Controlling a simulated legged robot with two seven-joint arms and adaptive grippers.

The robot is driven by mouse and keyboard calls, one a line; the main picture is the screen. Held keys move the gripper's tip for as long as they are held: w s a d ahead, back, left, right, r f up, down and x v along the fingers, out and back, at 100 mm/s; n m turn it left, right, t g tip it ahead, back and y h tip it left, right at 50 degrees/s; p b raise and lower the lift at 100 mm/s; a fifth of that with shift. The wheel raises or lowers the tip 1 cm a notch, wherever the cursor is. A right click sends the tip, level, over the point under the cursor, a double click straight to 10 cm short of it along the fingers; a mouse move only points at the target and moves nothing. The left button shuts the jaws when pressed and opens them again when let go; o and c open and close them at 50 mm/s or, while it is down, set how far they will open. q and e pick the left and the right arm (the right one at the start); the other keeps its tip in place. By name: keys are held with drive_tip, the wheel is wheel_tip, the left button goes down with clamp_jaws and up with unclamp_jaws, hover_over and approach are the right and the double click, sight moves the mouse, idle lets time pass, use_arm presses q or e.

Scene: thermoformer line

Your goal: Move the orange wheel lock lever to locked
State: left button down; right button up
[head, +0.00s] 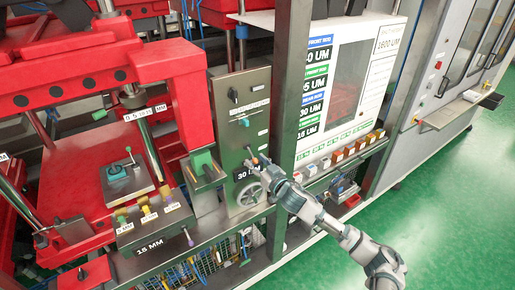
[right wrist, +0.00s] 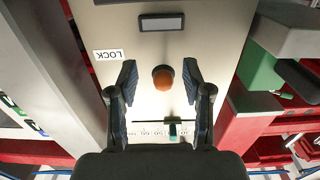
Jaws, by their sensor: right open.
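The orange wheel lock lever (right wrist: 163,77) shows in the right wrist view as a round orange knob, seen nearly end-on, on a pale panel (right wrist: 215,30). A white label reading LOCK (right wrist: 108,54) is up and to the left of it. My right gripper (right wrist: 160,68) is open, with one finger on each side of the knob and a gap visible on both sides. In the head view my right gripper (head: 258,166) is at the grey control panel (head: 257,102), above the handwheel (head: 248,194), and largely hides the lever. My left gripper is not in view.
A dark display (right wrist: 161,22) and a scale with a teal pointer (right wrist: 173,130) are on the panel. A dark post (head: 287,85) stands close to the right of it. A red press (head: 185,85) and a green block (head: 203,161) are to the left.

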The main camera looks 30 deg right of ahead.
sight(257, 163)
drive_tip(key=s, duration=0.5)
drive_tip(key=shift+s+d+b, duration=0.1)
drive_tip(key=shift+s+b, duration=0.1)
drive_tip(key=shift+b, duration=0.2)
drive_tip(key=shift+s+r, duration=0.1)
drive_tip(key=shift+s, duration=0.65)
drive_tip(key=shift+d, duration=0.1)
